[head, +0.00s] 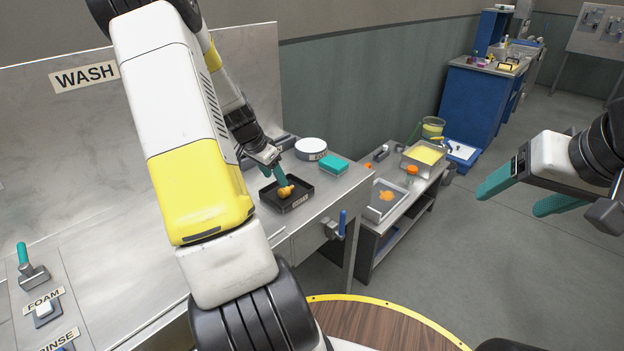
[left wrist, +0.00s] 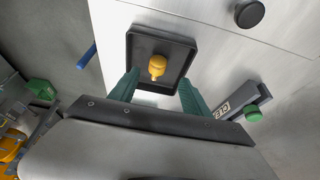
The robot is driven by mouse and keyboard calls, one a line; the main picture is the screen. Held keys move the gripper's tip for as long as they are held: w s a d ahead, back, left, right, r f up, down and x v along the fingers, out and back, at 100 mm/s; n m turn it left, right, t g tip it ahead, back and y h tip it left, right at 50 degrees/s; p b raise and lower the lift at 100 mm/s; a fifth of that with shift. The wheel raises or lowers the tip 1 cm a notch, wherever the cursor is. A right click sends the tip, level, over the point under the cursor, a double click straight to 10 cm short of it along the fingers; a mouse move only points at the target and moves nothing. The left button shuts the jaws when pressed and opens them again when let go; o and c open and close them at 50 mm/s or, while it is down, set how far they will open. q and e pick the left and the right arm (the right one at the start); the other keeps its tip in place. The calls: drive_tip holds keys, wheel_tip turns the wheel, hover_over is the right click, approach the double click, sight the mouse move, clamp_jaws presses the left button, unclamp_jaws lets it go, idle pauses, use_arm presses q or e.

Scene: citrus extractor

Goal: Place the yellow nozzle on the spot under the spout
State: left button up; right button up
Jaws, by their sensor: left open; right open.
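The yellow nozzle (head: 286,191) sits in a small black square tray (head: 300,202) on the metal counter. In the left wrist view the nozzle (left wrist: 158,66) is in the middle part of the tray (left wrist: 135,42). My left gripper (head: 281,177) is open just above the tray. In the left wrist view, its two green fingers (left wrist: 158,88) are spread on either side of the nozzle's line, with nothing between them at the tips. My right gripper (head: 511,201) is open and empty over the floor at the right. I cannot make out the spout or the spot under it.
A white round container (head: 310,149) and a teal sponge-like block (head: 334,163) stand behind the tray. A blue-handled valve (head: 341,225) is on the counter's front. A lower bench (head: 425,181) holds trays and orange things. The floor at the right is free.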

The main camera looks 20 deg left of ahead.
sight(287, 190)
use_arm(q)
drive_tip(key=x, duration=0.7)
drive_tip(key=shift+d+r, duration=0.1)
drive_tip(key=shift+d, duration=0.15)
clamp_jaws()
